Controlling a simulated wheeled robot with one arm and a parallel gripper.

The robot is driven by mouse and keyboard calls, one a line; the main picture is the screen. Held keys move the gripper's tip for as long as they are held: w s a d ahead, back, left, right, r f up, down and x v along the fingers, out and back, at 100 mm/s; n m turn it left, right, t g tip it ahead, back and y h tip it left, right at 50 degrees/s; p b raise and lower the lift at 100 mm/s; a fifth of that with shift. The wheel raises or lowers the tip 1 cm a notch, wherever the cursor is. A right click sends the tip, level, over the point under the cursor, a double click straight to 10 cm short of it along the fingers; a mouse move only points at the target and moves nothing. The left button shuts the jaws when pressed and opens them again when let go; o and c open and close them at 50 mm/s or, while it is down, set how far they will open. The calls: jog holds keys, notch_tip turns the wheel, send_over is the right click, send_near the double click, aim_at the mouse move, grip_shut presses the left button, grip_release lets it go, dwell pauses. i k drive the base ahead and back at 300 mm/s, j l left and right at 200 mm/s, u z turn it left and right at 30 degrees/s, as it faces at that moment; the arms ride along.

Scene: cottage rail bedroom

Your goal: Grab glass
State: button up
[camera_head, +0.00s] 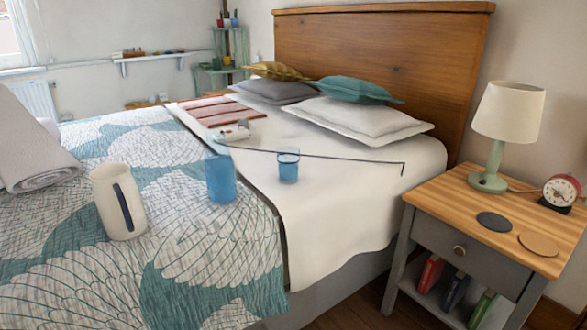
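A small clear glass with blue in its lower part (288,168) stands upright on the white sheet of the bed. To its left stands a larger blue, see-through vessel (221,180), upright near the edge of the patterned cover; it may be a glass or a jug. The two stand apart. A cream mug with a dark handle (112,205) stands further left on the cover. My gripper is not in view, so its place relative to the glass is not shown.
A thin dark rod (345,161) runs behind the small glass and bends at its right end. Pillows (358,118) lie by the headboard. A nightstand (455,199) at right holds a lamp (508,112), a red clock (561,191) and two coasters. A rolled towel (38,150) lies left.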

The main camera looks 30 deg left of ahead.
aim_at(288, 158)
jog(key=u, duration=1.3)
